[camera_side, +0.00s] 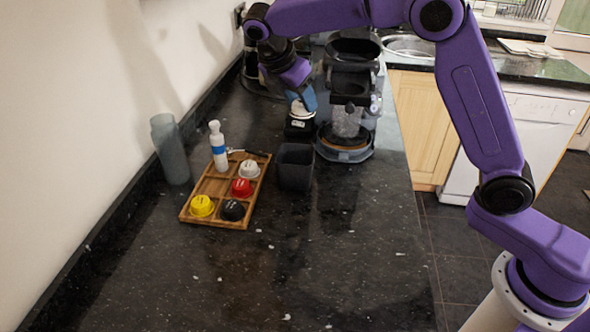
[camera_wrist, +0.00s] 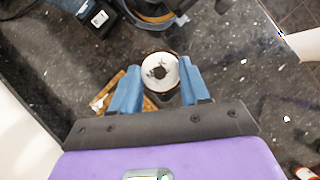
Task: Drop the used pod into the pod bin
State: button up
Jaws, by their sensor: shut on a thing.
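My gripper (camera_wrist: 160,78) has blue fingers shut on a round white pod (camera_wrist: 160,71) with a dark, stained middle. The pod's round face is turned to the wrist camera. In the side view my gripper (camera_side: 304,97) is in the air near the coffee machine (camera_side: 350,85), and the pod there is small and hard to make out. The pod bin, seemingly the black open-topped box (camera_side: 296,168), stands on the counter nearer the side camera than my gripper. In the wrist view the held pod and fingers hide much of what lies below them.
A grey cylinder (camera_side: 169,150) stands by the wall. A black device with a white label (camera_wrist: 95,17) is beside the machine. The front counter is clear.

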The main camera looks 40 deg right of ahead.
aim_at(295, 114)
jog(key=shift+f, duration=2.85)
jog(key=o, duration=1.1)
jog(key=shift+r, duration=0.1)
jog(key=v, duration=1.7)
jog(key=shift+a, duration=0.15)
